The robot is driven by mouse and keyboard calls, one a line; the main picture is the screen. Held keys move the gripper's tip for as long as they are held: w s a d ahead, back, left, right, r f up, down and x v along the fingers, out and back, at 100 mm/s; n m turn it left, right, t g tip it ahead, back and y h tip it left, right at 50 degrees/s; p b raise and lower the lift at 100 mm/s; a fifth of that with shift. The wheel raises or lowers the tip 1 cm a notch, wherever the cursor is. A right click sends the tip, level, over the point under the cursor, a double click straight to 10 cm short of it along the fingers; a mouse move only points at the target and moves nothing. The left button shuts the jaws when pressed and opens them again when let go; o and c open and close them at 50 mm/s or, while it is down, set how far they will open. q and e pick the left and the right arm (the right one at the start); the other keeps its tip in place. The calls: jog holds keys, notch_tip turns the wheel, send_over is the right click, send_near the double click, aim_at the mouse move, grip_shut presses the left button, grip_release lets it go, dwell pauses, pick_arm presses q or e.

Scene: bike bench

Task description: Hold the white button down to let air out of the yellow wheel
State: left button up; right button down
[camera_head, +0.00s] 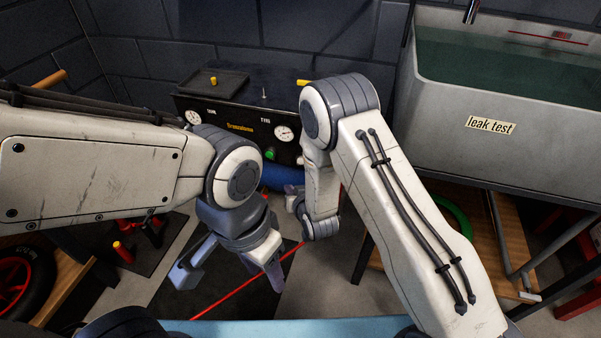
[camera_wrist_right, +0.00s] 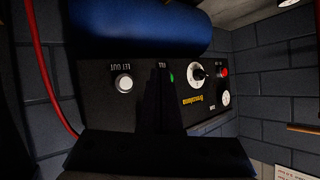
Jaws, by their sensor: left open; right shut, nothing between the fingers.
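The white button (camera_wrist_right: 124,83), labelled LET OUT, sits on the black compressor panel (camera_wrist_right: 215,120), which also shows in the head view (camera_head: 235,110). My right gripper (camera_wrist_right: 163,72) is shut and empty; its dark fingers point at the panel between the white button and the green button (camera_wrist_right: 171,77), and I cannot tell whether they touch it. In the head view the right gripper (camera_head: 292,200) is in front of the panel's right side, and the white button is hidden. My left gripper (camera_head: 230,272) is open and empty, lower and over the floor. I see no yellow wheel.
A blue tank (camera_head: 283,177) lies below the panel. A red hose (camera_head: 235,298) crosses the floor. A grey sink (camera_head: 510,150) labelled leak test stands at right. A red-rimmed wheel (camera_head: 15,285) is at lower left and a green ring (camera_head: 455,220) under the sink.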

dwell(0.3)
jog(key=w+d+b, duration=0.1)
jog(key=w+d, duration=0.1)
jog(key=w, duration=0.6)
jog(key=shift+w+d, duration=0.2)
jog(key=shift+d, duration=0.15)
jog(key=shift+w, duration=0.1)
dwell(1.8)
jog(key=shift+w+d, duration=0.15)
jog(key=shift+w, duration=0.15)
jog(key=shift+w+d, duration=0.15)
jog(key=shift+w, duration=0.3)
dwell(1.8)
dwell(0.8)
jog(key=shift+s+a, duration=0.3)
jog(key=shift+s, duration=0.55)
